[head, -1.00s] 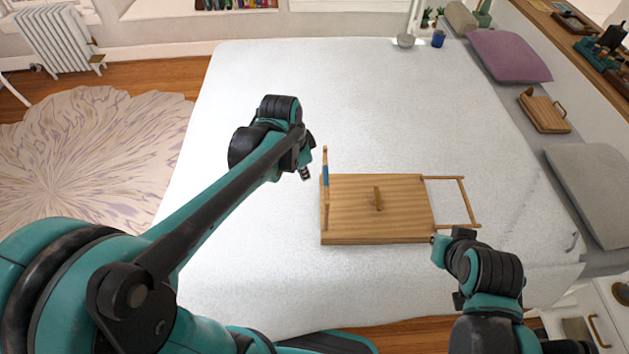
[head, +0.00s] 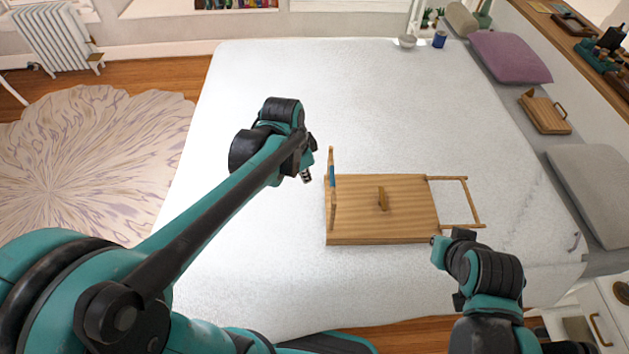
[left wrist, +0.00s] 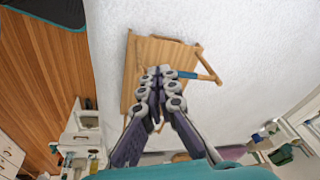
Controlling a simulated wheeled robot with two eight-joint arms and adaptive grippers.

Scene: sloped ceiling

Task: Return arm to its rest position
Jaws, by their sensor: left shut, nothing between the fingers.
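My left gripper (head: 307,176) is shut and empty above the white bed (head: 270,90), just left of a wooden folding tray (head: 405,215). They look apart in the head view. The tray lies on the bed with one leg frame (head: 332,190), which has a blue band, standing up at its left end. In the left wrist view the shut fingers (left wrist: 161,75) overlap the tray (left wrist: 150,52) and hide part of it. My right gripper (head: 438,245) is at the tray's front right corner, mostly hidden by its own arm; its jaws are unclear.
A smaller wooden piece (head: 545,112) lies at the bed's right side between a purple pillow (head: 510,57) and a grey pillow (head: 590,190). A bowl (head: 407,41) and a blue cup (head: 439,39) stand at the far edge. The bed's far middle is clear.

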